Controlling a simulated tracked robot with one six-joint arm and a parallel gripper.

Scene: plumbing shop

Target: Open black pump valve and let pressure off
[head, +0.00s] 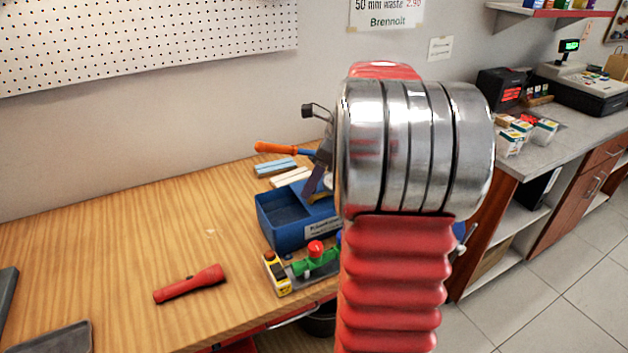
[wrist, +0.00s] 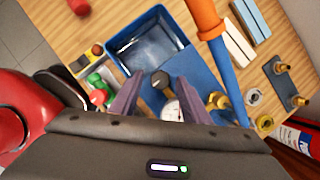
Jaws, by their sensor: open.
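The blue pump (head: 277,228) stands on the wooden bench, partly hidden behind my arm. The wrist view shows its open tank (wrist: 122,52) and a blue lever with an orange handle (wrist: 204,14). The black valve knob (wrist: 160,79) shows between my fingertips, with a white round gauge (wrist: 171,110) just below it in the picture. My gripper (wrist: 160,76) is open, one finger on each side of the knob, with visible gaps. I cannot tell the height between fingertips and knob. In the head view my gripper (head: 314,180) is over the pump and the knob is hidden.
A green fitting with a red knob (head: 315,248) and a yellow device (head: 276,275) sit before the pump. A red flashlight (head: 190,284) lies to the left. Pale blocks (wrist: 238,40) and a plate with brass fittings (wrist: 285,82) lie beside the pump. The bench's left middle is clear.

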